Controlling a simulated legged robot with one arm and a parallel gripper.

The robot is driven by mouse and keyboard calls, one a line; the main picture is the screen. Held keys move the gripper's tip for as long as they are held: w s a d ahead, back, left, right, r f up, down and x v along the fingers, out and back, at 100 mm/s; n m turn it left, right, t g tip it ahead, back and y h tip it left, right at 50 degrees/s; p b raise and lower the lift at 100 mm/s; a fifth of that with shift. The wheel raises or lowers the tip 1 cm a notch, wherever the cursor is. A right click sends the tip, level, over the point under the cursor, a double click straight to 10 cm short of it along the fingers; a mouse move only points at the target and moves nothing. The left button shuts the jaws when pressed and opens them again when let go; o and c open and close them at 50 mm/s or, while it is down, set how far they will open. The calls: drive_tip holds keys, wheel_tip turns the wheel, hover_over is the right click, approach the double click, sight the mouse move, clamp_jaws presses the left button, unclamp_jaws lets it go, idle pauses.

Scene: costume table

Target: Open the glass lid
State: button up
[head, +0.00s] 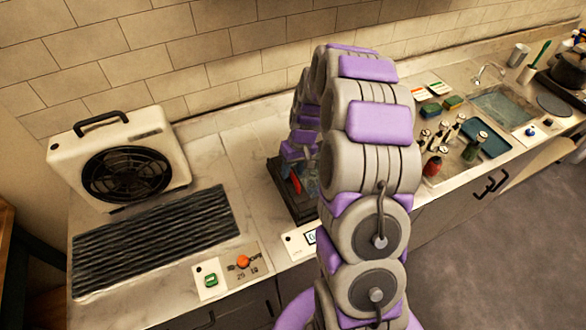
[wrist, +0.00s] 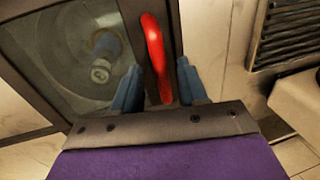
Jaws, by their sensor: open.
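The glass lid (wrist: 60,50) is a clear pane in a dark frame, filling the left of the wrist view. A red handle (wrist: 154,50) stands along its right frame edge. My gripper (wrist: 158,68) is open, with one blue finger on each side of the handle. I cannot tell whether either finger touches it. In the head view the red handle (head: 295,184) shows beside my arm, over a dark box (head: 302,214) on the counter. My arm hides much of the box and lid there. The lid looks closed in the wrist view.
A white fan unit (head: 165,150) stands at the left behind a dark ribbed mat (head: 150,240). A small panel with an orange knob (head: 243,262) and a green switch (head: 211,280) lies near the front edge. Several bottles, a sink (head: 505,105) and a pot (head: 570,70) are at the right.

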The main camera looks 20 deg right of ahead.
clamp_jaws()
idle(0.4)
idle(0.4)
